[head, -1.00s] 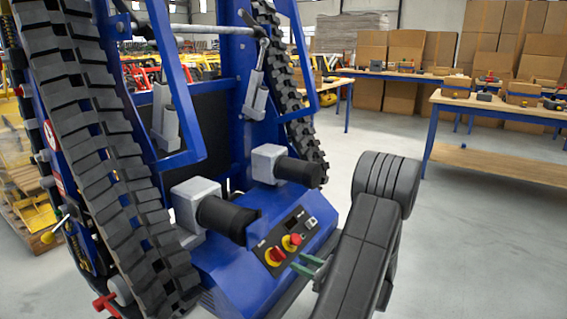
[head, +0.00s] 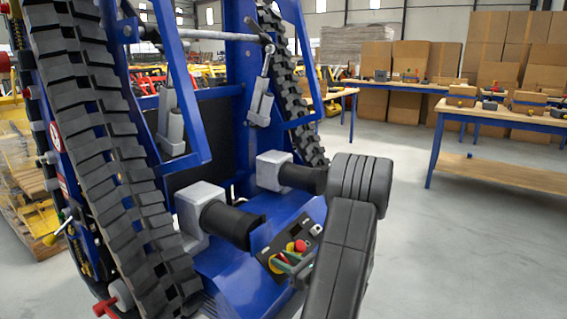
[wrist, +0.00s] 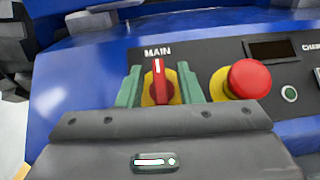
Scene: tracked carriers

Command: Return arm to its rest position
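My gripper (wrist: 159,69) is open, with one green finger on each side of the red rotary switch (wrist: 158,82) marked MAIN. The switch handle stands upright on a yellow disc, with visible gaps between it and both fingers. In the head view my gripper (head: 286,262) is at the control panel (head: 312,229) of the blue tracked carrier (head: 240,285), and the fingers partly cover the switch. My dark grey arm reaches in from the lower right, bent low over the panel.
A red emergency button (wrist: 249,79) on a yellow base sits just right of the switch. Two black motors (head: 232,225) stick out above the panel. The rubber track (head: 100,150) rises at left. Workbenches (head: 500,170) stand at right, with open floor before them.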

